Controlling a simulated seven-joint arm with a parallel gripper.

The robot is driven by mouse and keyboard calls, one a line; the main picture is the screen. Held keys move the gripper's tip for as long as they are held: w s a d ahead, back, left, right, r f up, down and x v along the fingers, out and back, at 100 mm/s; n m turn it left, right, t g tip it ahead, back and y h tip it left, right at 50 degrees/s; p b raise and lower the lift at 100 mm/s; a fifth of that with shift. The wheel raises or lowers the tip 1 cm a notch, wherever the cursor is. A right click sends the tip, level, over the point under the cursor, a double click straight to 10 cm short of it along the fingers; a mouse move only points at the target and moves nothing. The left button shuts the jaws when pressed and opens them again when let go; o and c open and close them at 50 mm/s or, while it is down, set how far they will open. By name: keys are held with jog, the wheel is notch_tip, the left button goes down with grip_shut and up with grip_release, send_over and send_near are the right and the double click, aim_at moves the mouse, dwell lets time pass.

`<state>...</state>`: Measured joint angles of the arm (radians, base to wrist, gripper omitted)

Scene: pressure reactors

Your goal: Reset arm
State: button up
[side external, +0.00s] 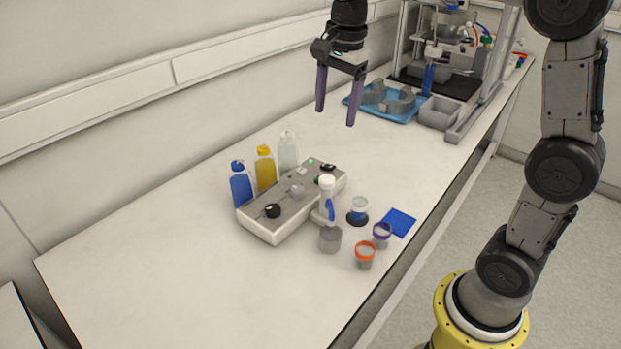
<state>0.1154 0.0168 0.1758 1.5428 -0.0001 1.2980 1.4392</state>
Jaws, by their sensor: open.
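My gripper (336,98) hangs above the bench at the top middle of the side external view. Its two purple fingers point down and stand apart. It is open, with nothing between the fingers. It is well above the bench top and touches nothing. My arm rises from its yellow base at the right, and its upper part leaves the picture at the top.
On the bench (150,263) stand a grey device (290,200), blue (241,186), yellow (265,170) and clear (288,153) bottles, and several small cups. A blue tray (360,102) and framed machine (481,85) stand behind. The bench's left part is clear.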

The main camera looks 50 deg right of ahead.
jog(key=s+a+r+n+t, duration=0.1)
jog(key=s+a+n, duration=0.15)
jog(key=s, duration=0.45)
jog(key=s+a+r+n+t, duration=0.1)
jog(key=s+r+n+t, duration=0.15)
jog(key=s, duration=0.35)
jog(key=s+f+n, duration=0.8)
jog(key=n, duration=0.4)
jog(key=shift+s+a+f+n+t, duration=0.25)
jog(key=shift+a+f+n+t, duration=0.05)
jog(key=shift+a+n+t, duration=0.15)
